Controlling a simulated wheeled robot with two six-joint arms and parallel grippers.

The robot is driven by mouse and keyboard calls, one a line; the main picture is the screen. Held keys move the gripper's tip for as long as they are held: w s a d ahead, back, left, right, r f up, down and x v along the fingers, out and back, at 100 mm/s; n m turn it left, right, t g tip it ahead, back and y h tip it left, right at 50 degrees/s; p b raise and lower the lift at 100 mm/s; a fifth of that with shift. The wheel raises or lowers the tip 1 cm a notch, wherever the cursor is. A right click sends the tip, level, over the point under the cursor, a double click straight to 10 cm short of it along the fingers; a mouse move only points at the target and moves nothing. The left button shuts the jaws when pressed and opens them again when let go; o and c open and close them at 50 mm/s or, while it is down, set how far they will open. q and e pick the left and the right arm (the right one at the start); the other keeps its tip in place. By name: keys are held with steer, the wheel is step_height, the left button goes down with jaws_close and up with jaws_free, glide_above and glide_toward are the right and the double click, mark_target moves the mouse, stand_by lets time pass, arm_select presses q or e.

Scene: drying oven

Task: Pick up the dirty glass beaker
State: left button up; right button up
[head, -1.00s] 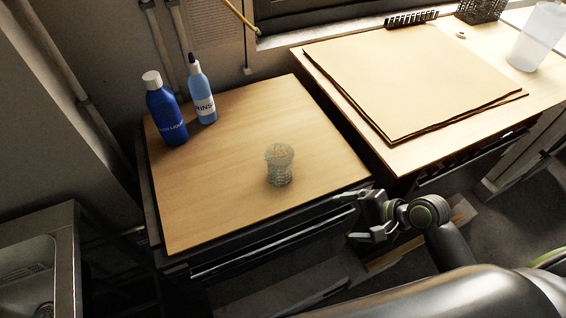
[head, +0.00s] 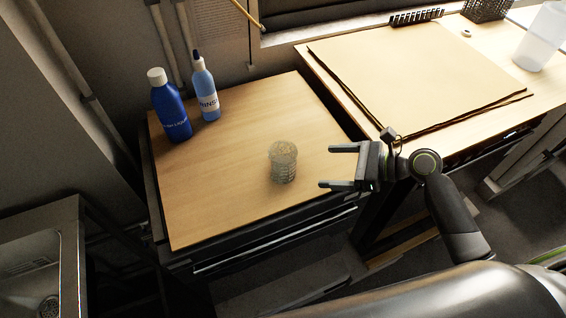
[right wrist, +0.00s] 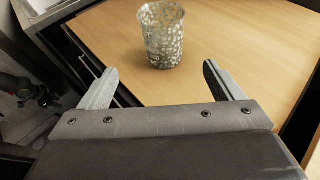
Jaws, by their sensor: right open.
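The dirty glass beaker (head: 283,163) stands upright on the wooden cabinet top, near its front right part. It is clear with a speckled, cloudy surface. My right gripper (head: 326,167) is open and empty, just to the right of the beaker, with its two fingers pointing left toward it. In the right wrist view the beaker (right wrist: 161,35) stands beyond the fingertips and between their lines, apart from both fingers of the gripper (right wrist: 160,80). My left gripper is not in view.
A dark blue bottle (head: 170,108) and a light blue rinse bottle (head: 205,92) stand at the back left of the cabinet top (head: 210,190). A sink (head: 38,260) is at the left. Brown sheets (head: 420,75) lie on the right table. The wood around the beaker is clear.

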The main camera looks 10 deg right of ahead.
mark_target(295, 166)
steer(key=p+x, duration=0.1)
steer(key=x, duration=0.8)
steer(key=shift+w+p+x, duration=0.25)
steer(key=shift+p+x, duration=0.3)
steer(key=shift+x, duration=2.05)
steer(key=shift+d, duration=0.2)
steer(key=shift+c, duration=0.4)
steer(key=c, duration=1)
steer(key=shift+c, duration=0.7)
steer(key=shift+r, duration=0.15)
